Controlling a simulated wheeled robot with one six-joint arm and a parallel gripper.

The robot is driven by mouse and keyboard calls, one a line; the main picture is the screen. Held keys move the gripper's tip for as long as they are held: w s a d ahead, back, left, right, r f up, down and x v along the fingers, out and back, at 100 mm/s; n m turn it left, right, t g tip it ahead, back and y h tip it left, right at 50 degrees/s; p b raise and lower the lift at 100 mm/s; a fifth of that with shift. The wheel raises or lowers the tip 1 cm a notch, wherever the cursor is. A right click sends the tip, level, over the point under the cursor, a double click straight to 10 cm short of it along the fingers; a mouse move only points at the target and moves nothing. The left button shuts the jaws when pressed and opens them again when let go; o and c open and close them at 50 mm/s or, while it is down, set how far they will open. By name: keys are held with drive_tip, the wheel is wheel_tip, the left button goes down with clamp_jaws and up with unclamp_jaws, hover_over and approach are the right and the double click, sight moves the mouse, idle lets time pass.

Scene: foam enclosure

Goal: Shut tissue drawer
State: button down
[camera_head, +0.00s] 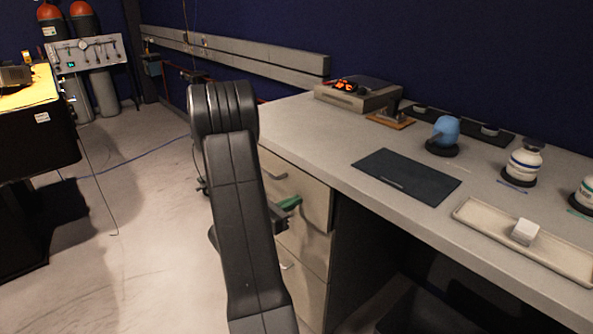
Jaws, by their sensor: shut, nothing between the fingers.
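A cabinet with light beige drawer fronts stands under the left end of the workbench. The upper drawer (311,192) has a grey bar handle, and the lower drawer (308,285) has another. No label shows which is the tissue drawer. The upper front looks about flush, but a small gap cannot be ruled out. My gripper (290,203), with green at its tip, is shut and empty just in front of the upper drawer's lower part. I cannot tell whether it touches the front. My black arm hides the left part of the cabinet.
The grey workbench (335,152) carries a dark mat (407,176), a beige tray (480,229) with a white block, a blue rounded object (446,131) and white jars (524,162). A black table (35,130) stands left. The floor between is mostly clear, with a thin cable.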

drive_tip(key=v, duration=1.7)
drive_tip(key=shift+a, duration=0.15)
idle(0.6)
drive_tip(key=x, duration=1.3)
drive_tip(key=shift+d+b, duration=0.3)
drive_tip(key=shift+b, duration=0.05)
drive_tip(key=shift+w, duration=0.15)
